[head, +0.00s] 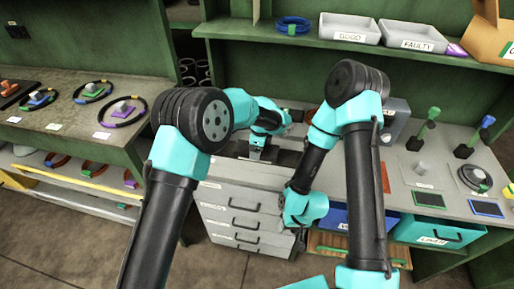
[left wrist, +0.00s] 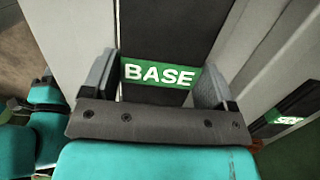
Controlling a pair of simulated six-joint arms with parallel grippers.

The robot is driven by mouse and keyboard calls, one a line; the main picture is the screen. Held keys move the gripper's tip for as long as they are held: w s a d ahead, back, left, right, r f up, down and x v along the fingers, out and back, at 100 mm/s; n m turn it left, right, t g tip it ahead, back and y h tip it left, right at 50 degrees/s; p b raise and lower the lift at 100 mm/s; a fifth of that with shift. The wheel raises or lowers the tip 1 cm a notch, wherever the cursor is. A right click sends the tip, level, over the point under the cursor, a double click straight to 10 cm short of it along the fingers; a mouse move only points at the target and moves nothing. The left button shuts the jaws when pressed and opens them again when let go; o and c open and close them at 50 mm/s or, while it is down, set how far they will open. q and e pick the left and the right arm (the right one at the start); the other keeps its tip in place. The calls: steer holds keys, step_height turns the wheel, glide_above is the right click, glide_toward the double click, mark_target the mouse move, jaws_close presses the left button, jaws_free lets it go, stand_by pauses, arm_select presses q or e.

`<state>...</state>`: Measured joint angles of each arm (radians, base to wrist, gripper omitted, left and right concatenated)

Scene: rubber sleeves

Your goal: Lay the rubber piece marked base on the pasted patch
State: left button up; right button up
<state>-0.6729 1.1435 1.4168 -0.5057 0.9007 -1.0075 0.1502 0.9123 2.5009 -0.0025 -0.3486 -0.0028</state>
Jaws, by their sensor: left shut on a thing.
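The rubber piece marked BASE (left wrist: 165,40) is a dark strip with a green label in the left wrist view. My left gripper (left wrist: 160,84) has a jaw on each side of it and is shut on it. In the head view my left gripper (head: 257,156) points down over the counter above the drawers, and the piece is too small to make out clearly there. I cannot pick out the pasted patch in either view. My right arm's wrist (head: 303,208) hangs in front of the drawers, and its fingers do not show.
Below the counter is a grey drawer unit (head: 243,218). Grey bins marked GOOD (head: 350,36) and FAULTY (head: 413,44) stand on the shelf. Rings lie on the left bench (head: 62,125). Another dark piece with a green label (left wrist: 272,130) lies at right in the wrist view.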

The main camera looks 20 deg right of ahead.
arm_select(q)
steer(key=shift+f, duration=0.2)
steer(key=o, duration=1)
steer(key=r, duration=0.4)
steer(key=d+r, duration=0.1)
steer(key=r, duration=0.7)
steer(key=shift+s+d+r, duration=0.15)
steer(key=shift+s, duration=0.2)
